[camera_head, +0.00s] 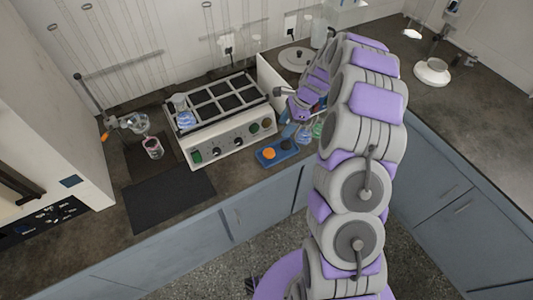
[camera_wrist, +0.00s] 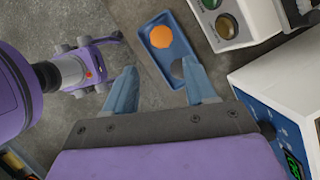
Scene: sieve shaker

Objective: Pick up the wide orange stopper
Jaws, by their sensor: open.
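The wide orange stopper (camera_wrist: 160,37) lies in one end of a small blue tray (camera_wrist: 181,46). In the head view the orange stopper (camera_head: 268,153) is at the left end of the blue tray (camera_head: 280,158), on the counter in front of the shaker. A dark round piece (camera_wrist: 178,68) lies in the tray's other end, partly hidden by a finger. My gripper (camera_wrist: 163,82) is open and empty, its two blue fingers spread apart. The stopper is beyond the fingertips, not between them. In the head view my gripper (camera_head: 302,128) is right of the tray.
The sieve shaker (camera_head: 228,138), with knobs and a gridded top, stands left of and behind the tray. A white device with a green display (camera_wrist: 290,115) is at the wrist view's right. A dark mat (camera_head: 170,198) lies left on the counter.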

